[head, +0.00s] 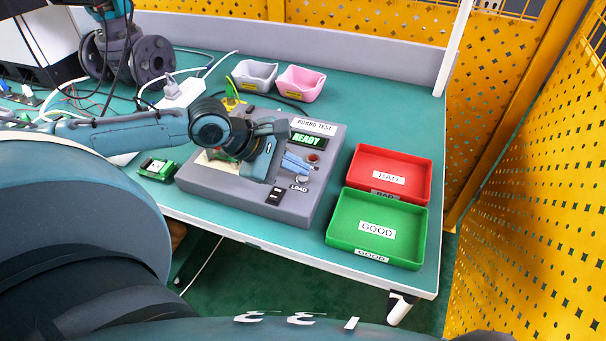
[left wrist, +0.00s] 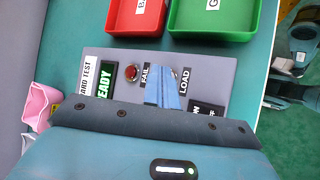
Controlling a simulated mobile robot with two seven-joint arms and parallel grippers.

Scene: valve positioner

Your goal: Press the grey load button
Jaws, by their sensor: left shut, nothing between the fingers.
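The grey load button (head: 302,179) shows just above the LOAD label on the grey board-test box (head: 233,186). My left gripper (head: 298,164) is shut and empty, its blue fingers over the box close to the button. The green display (head: 308,141) reads READY.
A red indicator (head: 313,157) and a black switch (head: 274,196) sit near the button. The red BAD tray (head: 423,172) and green GOOD tray (head: 338,232) stand to the right. Grey (head: 254,78) and pink (head: 300,86) bins stand behind. A green board (head: 157,168) lies left of the box.

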